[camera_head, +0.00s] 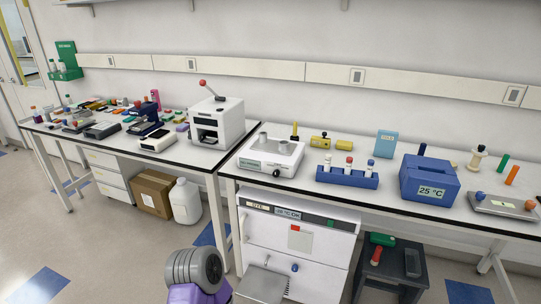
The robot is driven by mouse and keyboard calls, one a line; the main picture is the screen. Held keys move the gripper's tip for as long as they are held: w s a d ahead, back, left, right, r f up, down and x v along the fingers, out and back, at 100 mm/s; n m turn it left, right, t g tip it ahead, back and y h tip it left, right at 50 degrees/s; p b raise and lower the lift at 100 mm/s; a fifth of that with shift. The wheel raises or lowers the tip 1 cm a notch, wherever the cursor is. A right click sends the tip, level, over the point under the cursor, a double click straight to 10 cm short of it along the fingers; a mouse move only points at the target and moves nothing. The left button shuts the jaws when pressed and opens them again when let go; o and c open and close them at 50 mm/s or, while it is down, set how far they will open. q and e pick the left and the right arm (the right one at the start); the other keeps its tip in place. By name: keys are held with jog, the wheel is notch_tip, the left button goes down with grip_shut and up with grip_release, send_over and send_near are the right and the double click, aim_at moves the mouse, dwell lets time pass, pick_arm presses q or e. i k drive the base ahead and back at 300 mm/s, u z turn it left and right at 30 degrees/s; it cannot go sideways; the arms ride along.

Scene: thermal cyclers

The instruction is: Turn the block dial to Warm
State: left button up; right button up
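No dial marked Warm can be read in the head view. A low white bench unit (270,157) stands near the left end of the right bench. It has a green label on its front, a small dark knob (276,172) and two pale cups on top. A blue box (429,180) with a "25 °C" label sits farther right. A flat grey unit (503,206) with a blue and a red knob lies at the far right. I cannot tell which of these is the block. Neither of my grippers shows.
A blue rack (347,179) with three capped tubes stands between the white unit and the blue box. A white cabinet (296,247) is under the right bench. A white machine (213,123) with a red-tipped lever stands on the left bench (205,157).

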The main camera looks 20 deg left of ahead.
aim_at(276, 174)
jog(key=u, duration=0.4)
jog(key=i, duration=0.8)
jog(key=u, duration=0.65)
